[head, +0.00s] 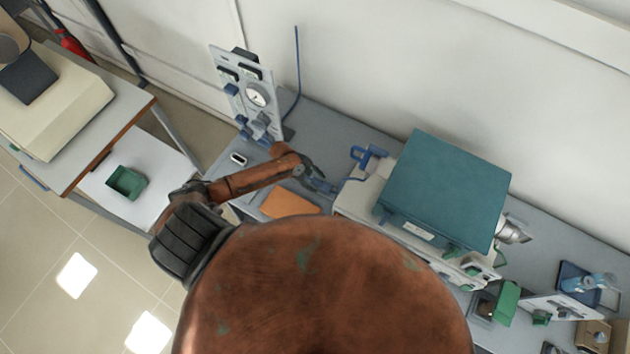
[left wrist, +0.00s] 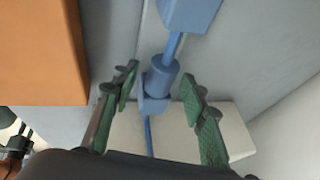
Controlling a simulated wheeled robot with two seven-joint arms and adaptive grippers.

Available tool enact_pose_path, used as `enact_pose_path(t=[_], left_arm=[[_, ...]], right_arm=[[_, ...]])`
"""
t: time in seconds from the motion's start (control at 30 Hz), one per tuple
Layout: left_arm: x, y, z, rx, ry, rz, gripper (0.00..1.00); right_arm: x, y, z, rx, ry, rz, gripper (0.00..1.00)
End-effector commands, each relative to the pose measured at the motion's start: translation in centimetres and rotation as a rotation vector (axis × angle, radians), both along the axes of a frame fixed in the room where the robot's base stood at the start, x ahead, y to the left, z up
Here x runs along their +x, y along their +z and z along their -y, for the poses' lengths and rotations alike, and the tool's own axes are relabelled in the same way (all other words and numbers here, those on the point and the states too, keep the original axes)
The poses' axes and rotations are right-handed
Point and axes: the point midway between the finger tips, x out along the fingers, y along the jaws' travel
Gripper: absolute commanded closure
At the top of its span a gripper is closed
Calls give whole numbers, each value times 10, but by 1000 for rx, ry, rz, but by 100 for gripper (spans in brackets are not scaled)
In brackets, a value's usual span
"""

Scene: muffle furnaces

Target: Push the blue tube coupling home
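The blue tube coupling (left wrist: 158,80) shows in the left wrist view as a round blue collar with a flange, with a thin blue tube (left wrist: 148,135) running down from it. A narrower blue stem joins its upper end to a blue block (left wrist: 188,12). My left gripper (left wrist: 162,98) is open, its green pads on either side of the coupling with gaps between. In the head view, my left gripper (head: 313,179) is over the bench between the gauge panel and the furnace; the coupling is too small there to make out clearly. My right gripper is not in view.
The teal furnace (head: 447,187) stands right of the left gripper, with a blue bracket (head: 367,155) at its side. The gauge panel (head: 247,95) is behind left. An orange mat (head: 290,203) lies on the grey bench near the gripper.

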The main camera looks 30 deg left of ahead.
Motion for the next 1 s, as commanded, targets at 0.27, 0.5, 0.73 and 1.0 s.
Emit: enact_pose_path(t=[0.27, 0.5, 0.73, 1.0], left_arm=[[0, 1, -2, 2, 1, 1, 59], [-7, 29, -15, 5, -1, 3, 59], [-20, 72, -33, 4, 0, 2, 59], [-29, 103, -45, 1, 0, 1, 59]], right_arm=[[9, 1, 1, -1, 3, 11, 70], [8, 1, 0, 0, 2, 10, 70], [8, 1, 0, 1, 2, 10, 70], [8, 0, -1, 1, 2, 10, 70]])
